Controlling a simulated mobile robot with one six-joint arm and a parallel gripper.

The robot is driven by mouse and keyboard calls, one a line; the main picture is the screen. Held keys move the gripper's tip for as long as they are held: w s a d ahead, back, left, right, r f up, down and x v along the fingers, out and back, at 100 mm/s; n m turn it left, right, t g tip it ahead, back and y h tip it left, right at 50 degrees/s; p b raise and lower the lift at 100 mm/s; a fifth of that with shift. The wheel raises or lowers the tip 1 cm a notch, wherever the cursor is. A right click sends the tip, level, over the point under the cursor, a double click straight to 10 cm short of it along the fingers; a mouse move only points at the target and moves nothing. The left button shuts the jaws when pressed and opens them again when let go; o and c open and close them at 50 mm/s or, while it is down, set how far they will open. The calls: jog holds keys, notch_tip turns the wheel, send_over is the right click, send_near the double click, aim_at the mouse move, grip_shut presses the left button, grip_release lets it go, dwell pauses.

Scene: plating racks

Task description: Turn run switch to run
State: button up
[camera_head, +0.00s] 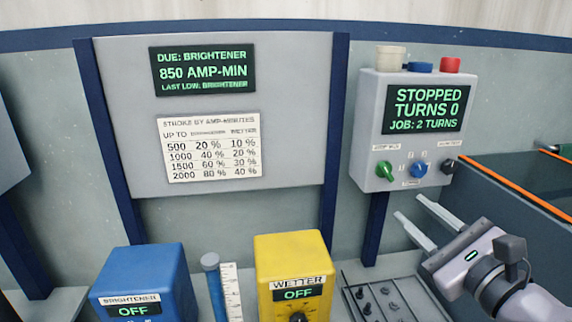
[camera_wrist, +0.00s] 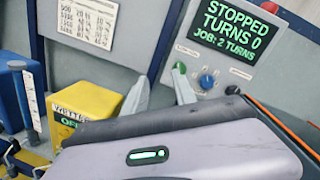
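The control box (camera_head: 369,120) hangs on a post at the right, with a screen (camera_head: 423,109) reading STOPPED, TURNS 0, JOB: 2 TURNS. Below the screen are a green knob (camera_head: 385,170), a blue knob (camera_head: 419,168) and a black knob (camera_head: 448,166). Their labels are too small to read, so I cannot tell which is the run switch. My gripper (camera_head: 415,220) is open and empty, below and apart from the knobs. In the wrist view its fingers (camera_wrist: 160,92) point up toward the box, with the green knob (camera_wrist: 181,68) and blue knob (camera_wrist: 207,80) beyond.
A blue BRIGHTENER box (camera_head: 142,275) and a yellow WETTER box (camera_head: 280,250), both showing OFF, stand at the front. A grey tray (camera_head: 385,296) with small dark parts lies left of my arm. An orange-edged tank (camera_head: 515,188) is at the right. Space before the knobs looks clear.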

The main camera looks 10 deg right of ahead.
jog(key=s+d+f+m+h, duration=0.1)
jog(key=d+h, duration=0.1)
jog(key=d, duration=0.2)
jog(key=p, duration=0.7)
send_near(389, 175)
jog(key=shift+h, duration=0.3)
jog(key=w+b, duration=0.1)
jog(key=w, duration=0.6)
jog(key=shift+w+a+b, duration=0.25)
jog(key=shift+b, duration=0.15)
jog(key=shift+w+a, duration=0.1)
jog(key=shift+w, duration=0.5)
jog(key=shift+c, duration=0.2)
grip_shut()
